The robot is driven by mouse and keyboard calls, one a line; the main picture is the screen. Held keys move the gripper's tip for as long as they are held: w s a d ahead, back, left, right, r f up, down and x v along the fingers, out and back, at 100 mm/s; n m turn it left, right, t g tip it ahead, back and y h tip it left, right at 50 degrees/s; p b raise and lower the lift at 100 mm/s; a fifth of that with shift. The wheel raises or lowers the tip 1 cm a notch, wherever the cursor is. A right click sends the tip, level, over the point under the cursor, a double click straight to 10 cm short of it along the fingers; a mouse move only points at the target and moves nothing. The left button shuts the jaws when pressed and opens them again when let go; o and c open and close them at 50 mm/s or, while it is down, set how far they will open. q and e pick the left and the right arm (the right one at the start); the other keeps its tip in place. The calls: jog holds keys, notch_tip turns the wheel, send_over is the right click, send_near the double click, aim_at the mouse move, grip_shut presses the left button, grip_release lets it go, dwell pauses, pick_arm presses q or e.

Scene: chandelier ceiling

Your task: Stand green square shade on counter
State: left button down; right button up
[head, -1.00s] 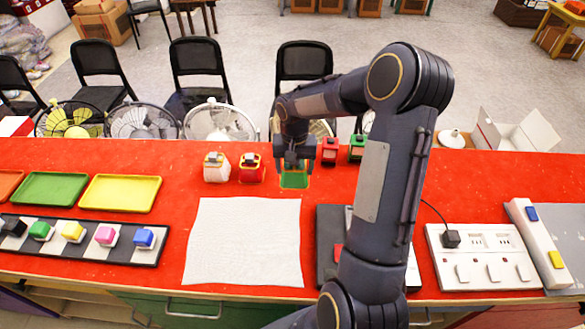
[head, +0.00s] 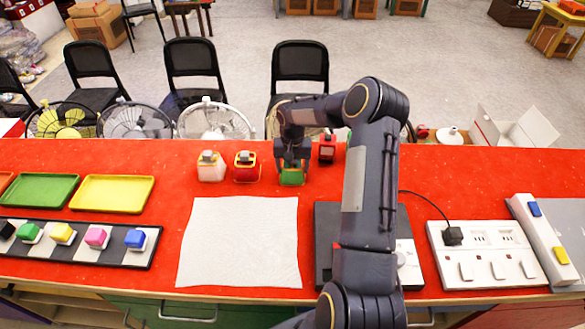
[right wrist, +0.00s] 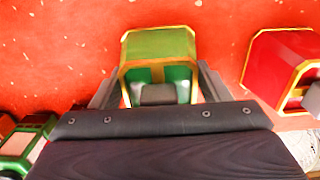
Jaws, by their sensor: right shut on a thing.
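The green square shade (head: 291,179) has yellow edges and stands upright at the red counter (head: 330,185), in line with the other shades. My right gripper (head: 292,160) reaches down over it from above and is shut on it. In the right wrist view the green shade (right wrist: 160,45) sits between my two fingers (right wrist: 155,88). Its underside contact with the counter is hidden, so I cannot tell if it touches. My left gripper is not in view.
A red shade (head: 246,167) and a white shade (head: 211,167) stand to the left. A small red lamp-like item (head: 327,148) stands to the right. A white cloth (head: 240,240) lies in front. My right forearm covers part of a dark box (head: 326,240). Several fans stand behind the counter.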

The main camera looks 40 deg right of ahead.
jog(key=shift+r, duration=0.15)
jog(key=shift+f, duration=0.2)
jog(key=o, duration=1)
jog(key=shift+r, duration=0.15)
